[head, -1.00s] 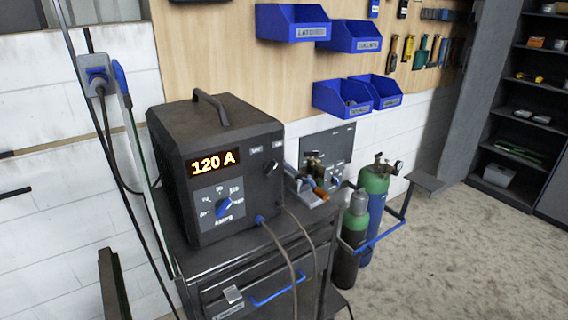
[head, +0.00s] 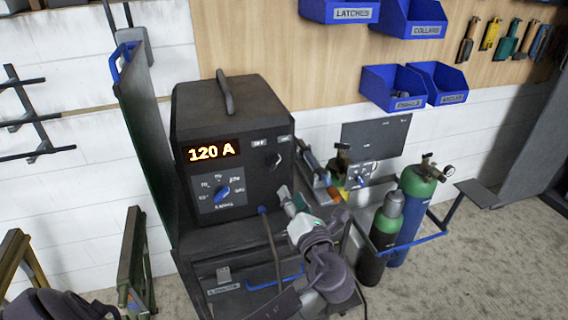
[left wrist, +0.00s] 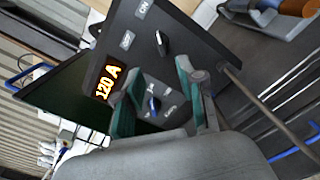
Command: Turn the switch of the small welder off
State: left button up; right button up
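The welder (head: 232,115) is a dark box with a lit "120 A" display, standing on a dark cart. Its black switch (head: 273,161) is at the right of the front panel, below two small labels, one reading OFF; which label it points at I cannot tell. The switch also shows in the left wrist view (left wrist: 161,44). The blue amps knob (head: 222,193) is lower left of it. My left gripper (head: 291,197) is in front of the panel's lower right, apart from the switch. In the left wrist view its teal-padded fingers (left wrist: 158,78) are spread and empty. My right gripper is out of view.
A cable (head: 272,240) hangs from the welder's front. Gas bottles (head: 412,205) and a blue-knobbed panel (head: 375,145) stand to the right. Blue bins (head: 393,88) hang above. A green panel (head: 150,150) stands close on the welder's left.

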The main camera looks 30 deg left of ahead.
pick_arm(q)
jog(key=p, duration=0.1)
send_near(275, 165)
jog(key=a, duration=0.1)
jog(key=x, duration=0.2)
jog(key=p+x, duration=0.1)
jog(key=x, duration=0.2)
jog(key=p+x, duration=0.1)
jog(key=x, duration=0.2)
jog(key=shift+w+d, duration=0.1)
jog(key=shift+w, duration=0.35)
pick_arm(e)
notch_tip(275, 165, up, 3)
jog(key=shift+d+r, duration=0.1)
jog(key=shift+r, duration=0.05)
pick_arm(q)
grip_shut()
